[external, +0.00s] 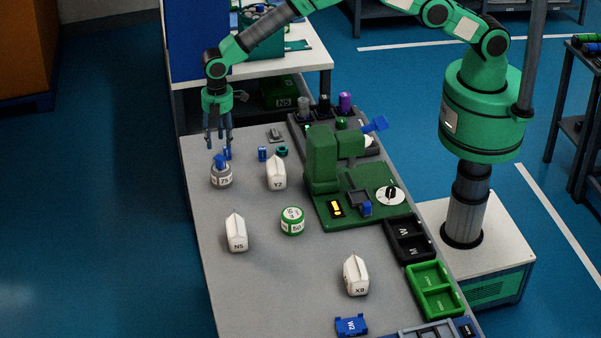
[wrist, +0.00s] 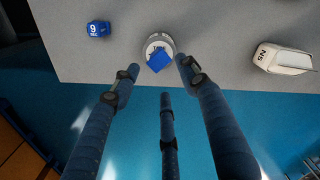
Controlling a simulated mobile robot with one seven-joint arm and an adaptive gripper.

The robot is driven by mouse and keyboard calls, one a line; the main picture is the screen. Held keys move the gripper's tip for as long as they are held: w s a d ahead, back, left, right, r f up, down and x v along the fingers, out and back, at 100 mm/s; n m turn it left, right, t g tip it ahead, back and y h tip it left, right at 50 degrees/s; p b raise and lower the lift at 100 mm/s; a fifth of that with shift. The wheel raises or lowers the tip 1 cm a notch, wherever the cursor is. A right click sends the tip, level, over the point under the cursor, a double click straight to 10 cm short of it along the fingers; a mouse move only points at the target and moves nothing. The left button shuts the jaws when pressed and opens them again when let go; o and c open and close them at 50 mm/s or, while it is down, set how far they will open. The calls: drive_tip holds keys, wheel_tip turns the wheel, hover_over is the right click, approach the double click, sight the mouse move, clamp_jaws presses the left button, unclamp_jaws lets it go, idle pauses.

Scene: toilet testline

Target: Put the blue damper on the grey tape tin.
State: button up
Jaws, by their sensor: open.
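The grey tape tin (external: 222,178) stands near the table's left edge in the external view. A small blue piece, which looks like the blue damper (external: 220,161), sits on its top. In the wrist view the damper (wrist: 159,61) shows as a blue square face over part of the tin's round pale top (wrist: 158,40). My gripper (external: 217,148) is above the tin, pointing down, with its fingers spread. In the wrist view the open fingers (wrist: 160,75) lie to both sides of the damper and appear clear of it; the exact contact cannot be told.
A blue block marked 9 (wrist: 98,29) stands beside the tin. Another small blue piece (external: 262,154) and carton Y7 (external: 276,173) are to the right. Carton N5 (external: 236,233) and a green-white tin (external: 292,221) stand nearer the camera. A green machine (external: 325,160) is further right.

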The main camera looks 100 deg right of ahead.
drive_tip(key=shift+r, duration=1.9)
